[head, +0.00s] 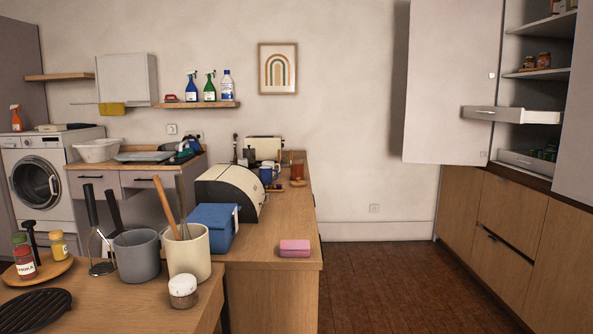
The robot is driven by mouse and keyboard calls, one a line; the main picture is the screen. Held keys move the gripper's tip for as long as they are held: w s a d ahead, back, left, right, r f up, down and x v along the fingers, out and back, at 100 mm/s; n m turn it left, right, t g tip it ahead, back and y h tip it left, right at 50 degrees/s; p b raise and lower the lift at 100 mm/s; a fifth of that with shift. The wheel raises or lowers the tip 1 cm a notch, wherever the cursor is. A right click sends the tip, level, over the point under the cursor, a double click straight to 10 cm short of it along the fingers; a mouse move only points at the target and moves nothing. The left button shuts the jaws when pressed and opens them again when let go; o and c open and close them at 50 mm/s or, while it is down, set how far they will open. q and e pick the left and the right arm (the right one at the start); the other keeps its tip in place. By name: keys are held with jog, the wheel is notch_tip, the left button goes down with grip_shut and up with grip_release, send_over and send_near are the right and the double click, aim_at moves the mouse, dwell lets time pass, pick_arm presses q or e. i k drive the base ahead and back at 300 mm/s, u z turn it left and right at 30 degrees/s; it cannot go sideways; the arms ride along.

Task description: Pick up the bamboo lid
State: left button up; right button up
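No lid shows clearly enough for me to name it the bamboo lid. A small flat wood-coloured piece (298,183) lies on the far part of the wooden counter, by an amber-brown container (297,169) and a blue mug (266,174). It is too small to tell whether it is a lid. A short jar (183,292) with a whitish top stands on the near counter in front of the cream utensil pot (189,258). Neither of my grippers is in view.
A grey utensil pot (137,256), blue box (210,229), bread bin (228,190) and pink block (294,248) stand on the counters. A round wooden tray (45,270) holds bottles. At right, a cupboard door (450,82) and drawer (511,115) are open. The floor (375,290) is clear.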

aim_at(298, 183)
jog(key=u, duration=0.05)
jog(key=k, duration=0.5)
jog(key=z, duration=0.8)
jog(key=i, duration=6.6)
jog(key=u, duration=3.55)
